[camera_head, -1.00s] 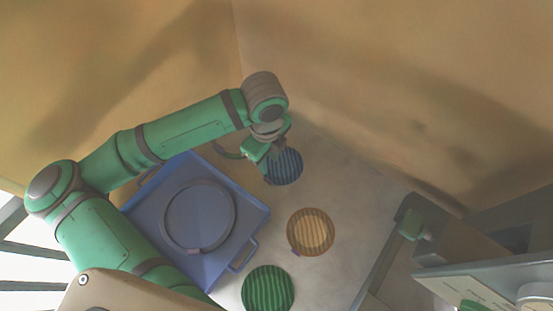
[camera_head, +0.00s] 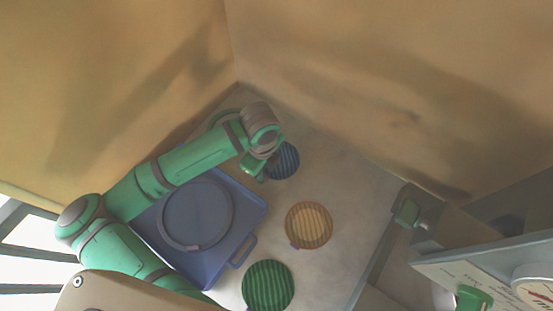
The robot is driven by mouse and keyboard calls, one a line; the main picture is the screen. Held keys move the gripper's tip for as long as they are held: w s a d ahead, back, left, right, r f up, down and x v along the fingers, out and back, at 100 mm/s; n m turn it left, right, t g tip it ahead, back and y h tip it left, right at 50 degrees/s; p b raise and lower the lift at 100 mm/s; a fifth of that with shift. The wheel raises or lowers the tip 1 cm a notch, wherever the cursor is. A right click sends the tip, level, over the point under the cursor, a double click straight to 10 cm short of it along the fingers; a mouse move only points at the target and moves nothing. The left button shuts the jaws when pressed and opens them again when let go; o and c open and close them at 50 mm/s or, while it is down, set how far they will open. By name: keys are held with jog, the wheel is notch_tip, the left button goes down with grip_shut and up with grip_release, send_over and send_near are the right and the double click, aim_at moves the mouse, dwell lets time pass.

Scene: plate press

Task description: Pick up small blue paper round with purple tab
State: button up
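The small blue paper round (camera_head: 286,160) with dark stripes lies on the grey surface near the back corner. Its left part is hidden behind my gripper, and I cannot make out its purple tab. My gripper (camera_head: 262,177) is at the left edge of the blue round. Its fingers are small and partly hidden by the wrist, so I cannot tell whether they are open or shut, or whether they touch the round.
A blue tray (camera_head: 213,276) holding a dark ring (camera_head: 232,220) stands left of the rounds. An orange striped round (camera_head: 309,225) and a green striped round (camera_head: 268,286) lie nearer. Walls meet behind the blue round. Grey equipment (camera_head: 440,232) stands at the right.

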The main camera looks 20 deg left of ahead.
jog(key=shift+d, duration=0.15)
jog(key=shift+c, duration=0.2)
jog(key=shift+s, duration=0.1)
jog(key=c, duration=0.5)
grip_shut()
jog(key=shift+s+a, duration=0.15)
jog(key=shift+a, duration=0.15)
jog(key=shift+d+r, duration=0.1)
jog(key=shift+r, duration=0.05)
